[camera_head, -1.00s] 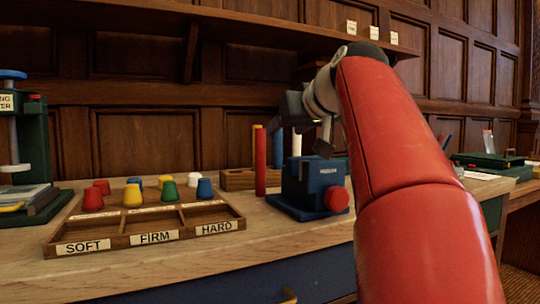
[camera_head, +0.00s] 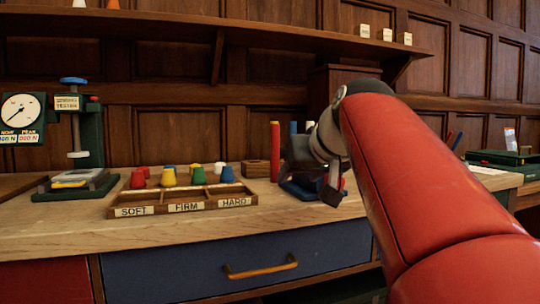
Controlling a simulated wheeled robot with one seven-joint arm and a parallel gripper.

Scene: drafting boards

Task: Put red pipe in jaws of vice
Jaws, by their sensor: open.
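The red pipe (camera_head: 275,152) stands upright at the back of the bench, just left of the vice. The blue vice (camera_head: 291,188) is mostly hidden behind my gripper; part of its base shows, but its jaws cannot be seen. My gripper (camera_head: 322,180) is in front of the vice, to the right of the red pipe and apart from it in the picture. It is open, and nothing shows between its fingers. My red arm reaches in from the lower right.
Blue (camera_head: 293,128) and white (camera_head: 309,126) pipes show behind my gripper. A wooden block (camera_head: 255,168) is left of the red pipe. A labelled sorting tray (camera_head: 182,208) with several coloured cups, and a spring tester (camera_head: 90,130), stand further left. The bench front is clear.

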